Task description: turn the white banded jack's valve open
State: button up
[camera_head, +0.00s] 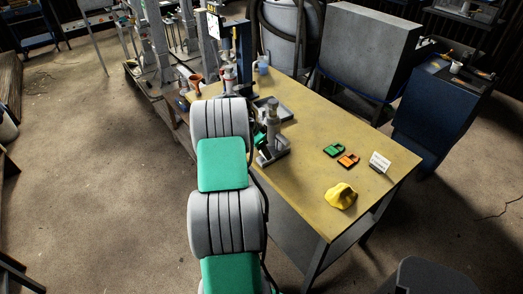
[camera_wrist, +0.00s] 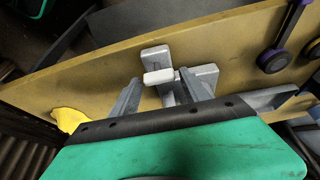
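A pale grey jack-like device (camera_head: 273,142) with an upright cylinder and a flat base stands on the yellow-topped table, right of my arm. In the wrist view, a pale grey block-shaped device (camera_wrist: 158,76) lies ahead of my gripper; I cannot make out bands or a valve on it. My gripper (camera_wrist: 160,80) is open, with its two grey fingers apart and the device seen between and beyond their tips. I cannot tell whether they touch it. A small white and red item (camera_head: 228,76) stands at the table's far end, too small to identify. My gripper is hidden behind my arm in the head view.
The yellow-topped table (camera_head: 310,190) holds a yellow cloth (camera_head: 341,196), a green piece (camera_head: 334,150), an orange piece (camera_head: 348,160) and a white card (camera_head: 380,162). A grey tray (camera_head: 286,112) lies behind the jack-like device.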

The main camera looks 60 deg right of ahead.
jog(key=c, duration=1.1)
